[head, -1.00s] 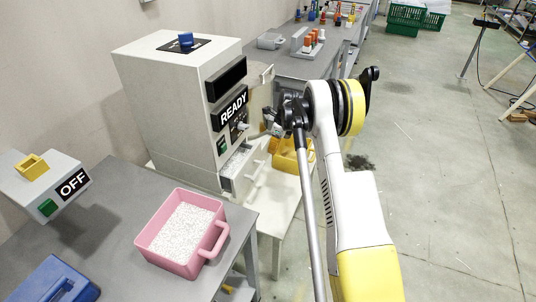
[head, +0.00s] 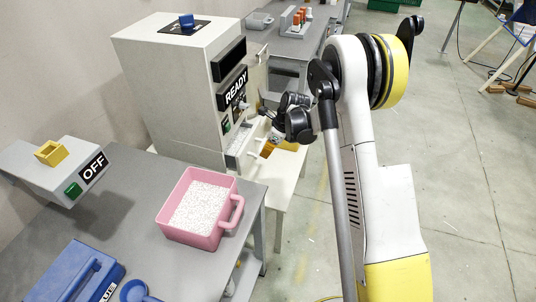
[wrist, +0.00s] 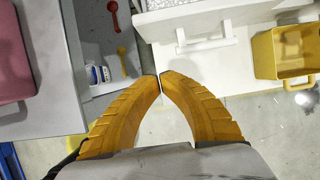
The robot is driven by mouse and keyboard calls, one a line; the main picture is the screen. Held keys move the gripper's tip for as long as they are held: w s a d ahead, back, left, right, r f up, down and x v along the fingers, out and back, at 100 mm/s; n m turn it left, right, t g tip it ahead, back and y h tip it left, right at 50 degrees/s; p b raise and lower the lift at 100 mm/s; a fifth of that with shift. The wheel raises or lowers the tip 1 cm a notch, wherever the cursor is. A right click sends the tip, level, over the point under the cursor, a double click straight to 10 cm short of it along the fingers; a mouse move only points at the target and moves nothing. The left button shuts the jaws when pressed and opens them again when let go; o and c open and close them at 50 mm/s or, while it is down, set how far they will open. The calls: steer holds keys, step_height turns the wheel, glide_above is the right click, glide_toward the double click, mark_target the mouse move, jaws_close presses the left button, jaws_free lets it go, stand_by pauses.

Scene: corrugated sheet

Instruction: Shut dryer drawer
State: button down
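The dryer (head: 190,90) is a tall pale cabinet with a READY sign. Its drawer (head: 238,147), low on the front, stands open with white pellets inside. The drawer front and its white bar handle (wrist: 207,45) show at the top of the wrist view. My gripper (wrist: 160,80) has its two orange fingers meeting at the tips, with nothing between them. The tips are just left of and below the handle in that view; contact with the drawer cannot be told. In the head view my arm and wrist partly hide this area.
A pink bin (head: 227,221) of white pellets stands on the grey table (head: 130,225), near an OFF box (head: 55,168) and a blue case (head: 70,275). A yellow bin (wrist: 262,55) sits right of the drawer. Red and yellow scoops (wrist: 113,18) lie left. Open floor lies right.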

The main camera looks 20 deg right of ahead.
steer(key=w+a+f+b, duration=0.4)
steer(key=a+f, duration=0.1)
steer(key=f, duration=0.2)
steer(key=shift+a+f, duration=0.2)
steer(key=shift+a, duration=0.15)
steer(key=shift+w, duration=0.1)
steer(key=w+a, duration=0.1)
steer(key=a, duration=0.1)
steer(key=w+a, duration=0.2)
steer(key=shift+w+a, duration=0.15)
steer(key=shift+a, duration=0.15)
steer(key=shift+d, duration=0.2)
